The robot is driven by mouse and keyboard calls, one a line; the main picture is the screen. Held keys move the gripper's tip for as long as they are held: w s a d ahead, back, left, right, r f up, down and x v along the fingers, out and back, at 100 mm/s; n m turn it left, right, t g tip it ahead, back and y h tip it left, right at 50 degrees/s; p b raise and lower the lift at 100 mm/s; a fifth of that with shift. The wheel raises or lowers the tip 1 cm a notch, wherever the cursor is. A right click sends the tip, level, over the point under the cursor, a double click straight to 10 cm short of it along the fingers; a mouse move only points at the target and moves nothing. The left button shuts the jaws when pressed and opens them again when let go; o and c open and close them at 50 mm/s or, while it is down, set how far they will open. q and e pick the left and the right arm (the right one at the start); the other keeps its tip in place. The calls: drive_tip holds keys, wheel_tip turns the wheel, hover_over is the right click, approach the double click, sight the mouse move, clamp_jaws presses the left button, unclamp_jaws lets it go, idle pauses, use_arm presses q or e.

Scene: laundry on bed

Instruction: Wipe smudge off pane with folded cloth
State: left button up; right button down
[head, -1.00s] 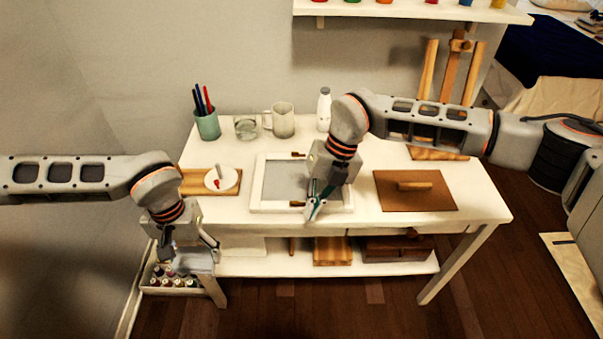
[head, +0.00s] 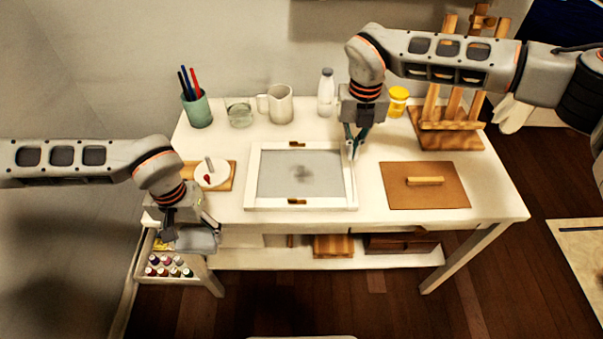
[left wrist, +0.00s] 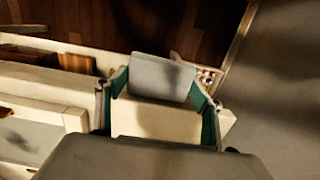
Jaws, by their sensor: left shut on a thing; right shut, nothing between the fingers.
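The white-framed pane (head: 272,171) lies flat on the table, with a dark smudge (head: 301,174) near its middle. Brass-coloured clips sit on its top and bottom edges. My left gripper (head: 192,231) is shut on the folded cloth (head: 204,241), a grey-blue pad, off the table's front left corner and left of the pane. The cloth also shows between the fingers in the left wrist view (left wrist: 160,78). My right gripper (head: 354,150) is shut and empty by the pane's upper right corner; whether it touches the frame is unclear.
A board with a white disc (head: 212,173) stands left of the pane, a brown board with a wooden handle (head: 425,181) right. Behind are a pen cup (head: 198,109), glass (head: 239,115), mug (head: 277,104), bottle (head: 326,93), yellow jar (head: 398,101) and easel (head: 448,125).

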sight(349, 168)
use_arm(q)
drive_tip(key=shift+s+d+f+b, duration=0.1)
drive_tip(key=shift+f+b, duration=0.3)
drive_tip(key=shift+f, duration=0.4)
drive_tip(key=shift+s+d+f+b, duration=0.1)
drive_tip(key=shift+f+b, duration=0.25)
drive_tip(key=shift+f, duration=0.45)
use_arm(e)
drive_tip(key=shift+f, duration=1.65)
use_arm(q)
drive_tip(key=shift+r, duration=0.1)
use_arm(e)
drive_tip(key=shift+r, duration=0.1)
use_arm(q)
drive_tip(key=shift+f, duration=0.25)
use_arm(e)
drive_tip(key=shift+f, duration=0.8)
use_arm(q)
drive_tip(key=shift+r, duration=0.15)
use_arm(e)
drive_tip(key=shift+r, duration=0.1)
